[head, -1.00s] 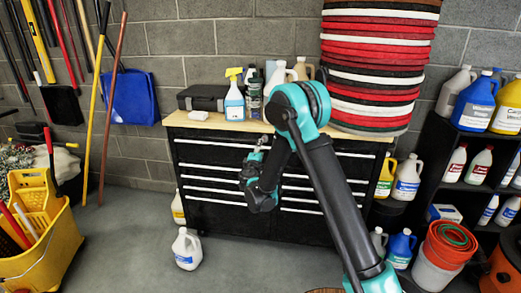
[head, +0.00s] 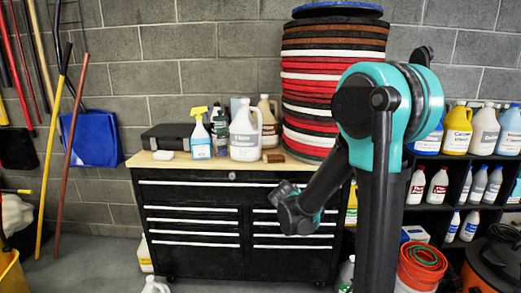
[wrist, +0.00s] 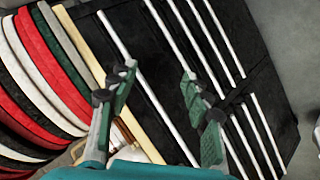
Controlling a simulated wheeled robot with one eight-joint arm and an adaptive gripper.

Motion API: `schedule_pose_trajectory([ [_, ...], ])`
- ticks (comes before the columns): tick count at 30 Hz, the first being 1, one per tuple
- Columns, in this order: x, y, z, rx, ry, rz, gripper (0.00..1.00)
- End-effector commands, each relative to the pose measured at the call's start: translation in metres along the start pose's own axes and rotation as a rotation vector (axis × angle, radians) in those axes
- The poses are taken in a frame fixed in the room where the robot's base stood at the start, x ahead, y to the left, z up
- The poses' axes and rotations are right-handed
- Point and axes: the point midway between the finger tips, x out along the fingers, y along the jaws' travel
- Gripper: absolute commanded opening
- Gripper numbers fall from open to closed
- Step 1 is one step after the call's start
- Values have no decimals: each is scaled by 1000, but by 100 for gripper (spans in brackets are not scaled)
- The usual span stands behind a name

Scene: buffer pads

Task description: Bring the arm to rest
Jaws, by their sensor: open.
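My arm (head: 379,110), teal and black, rises on the right of the head view and bends at a high elbow. Its forearm slopes down and left to the wrist in front of the drawer cabinet (head: 200,262); the gripper is mostly hidden there. In the wrist view my gripper (wrist: 160,95) is open, its two green-padded fingers well apart with nothing between them but the cabinet's drawer front behind.
A tall stack of round pads (head: 333,75) stands behind the arm. A spray bottle (head: 200,135), jugs (head: 245,135) and a black case (head: 175,138) are on the wooden top. A shelf of bottles (head: 455,170) stands right. Floor shows at left.

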Motion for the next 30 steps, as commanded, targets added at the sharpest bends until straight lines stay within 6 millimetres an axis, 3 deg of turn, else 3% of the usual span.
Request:
schedule_pose_trajectory([
  [1,-9,3,25,48,-37,-33,49],
  [6,-41,-5,98,215,-148,-163,49],
  [12,-87,-36,172,409,-259,-324,49],
  [15,-109,-55,199,495,-302,-399,49],
  [21,-138,-85,227,608,-348,-503,49],
  [30,-146,-93,233,636,-358,-533,49],
])
